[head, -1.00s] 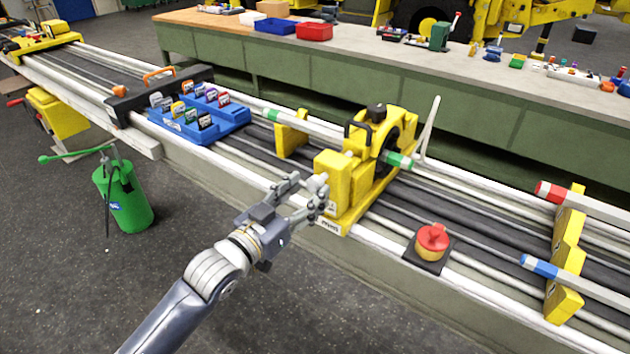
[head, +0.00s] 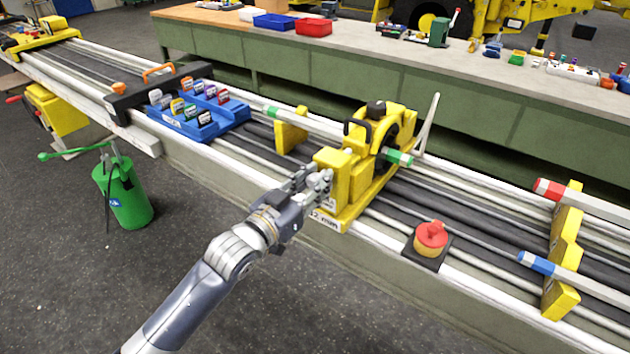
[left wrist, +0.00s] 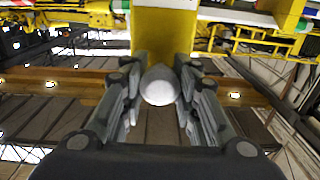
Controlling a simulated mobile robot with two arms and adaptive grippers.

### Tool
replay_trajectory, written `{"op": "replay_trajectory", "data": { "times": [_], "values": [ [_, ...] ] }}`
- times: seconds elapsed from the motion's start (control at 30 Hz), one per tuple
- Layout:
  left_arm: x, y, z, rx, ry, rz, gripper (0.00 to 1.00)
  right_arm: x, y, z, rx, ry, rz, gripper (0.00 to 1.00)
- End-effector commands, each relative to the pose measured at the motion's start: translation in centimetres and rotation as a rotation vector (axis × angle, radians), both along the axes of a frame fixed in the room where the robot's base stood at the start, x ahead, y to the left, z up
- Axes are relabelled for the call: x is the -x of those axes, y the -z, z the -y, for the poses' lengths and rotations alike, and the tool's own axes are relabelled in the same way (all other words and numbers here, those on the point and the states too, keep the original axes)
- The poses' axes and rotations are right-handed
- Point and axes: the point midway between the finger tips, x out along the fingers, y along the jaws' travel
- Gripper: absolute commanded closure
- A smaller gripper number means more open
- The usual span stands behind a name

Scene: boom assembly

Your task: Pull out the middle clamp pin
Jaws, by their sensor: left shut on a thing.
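The yellow middle clamp (head: 337,165) stands on the rails, with a tube marked green (head: 399,157) running through it. My left gripper (head: 322,183) is at the clamp's near face. In the left wrist view, the rounded pale grey end of the clamp pin (left wrist: 160,85) lies between the two fingers, in front of the yellow clamp body (left wrist: 163,35). The gripper is shut on this pin end. The rest of the pin is hidden, so I cannot tell how deep it sits. My right gripper is out of view.
A red emergency button (head: 432,236) stands on the rail bench to the right. A blue tray (head: 240,114) with several labelled pieces is to the left. A green canister (head: 124,194) stands on the floor. The floor in front is clear.

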Motion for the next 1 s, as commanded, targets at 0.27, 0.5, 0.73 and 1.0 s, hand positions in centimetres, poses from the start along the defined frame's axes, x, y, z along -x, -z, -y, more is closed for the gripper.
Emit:
{"op": "replay_trajectory", "data": {
  "times": [0.27, 0.5, 0.73, 1.0],
  "values": [
    [0.7, 0.0, -0.6, -0.002, -0.001, -0.002, 1.00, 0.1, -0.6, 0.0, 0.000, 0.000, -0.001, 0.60],
    [3.5, 0.1, -2.6, -0.002, -0.001, -0.005, 1.00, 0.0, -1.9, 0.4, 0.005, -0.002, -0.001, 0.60],
    [4.0, 0.2, -2.9, -0.002, 0.000, -0.004, 1.00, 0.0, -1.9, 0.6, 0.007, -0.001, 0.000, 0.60],
    [4.0, 0.2, -2.9, -0.002, 0.000, -0.004, 0.49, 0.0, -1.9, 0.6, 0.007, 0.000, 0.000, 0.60]
  ]
}}
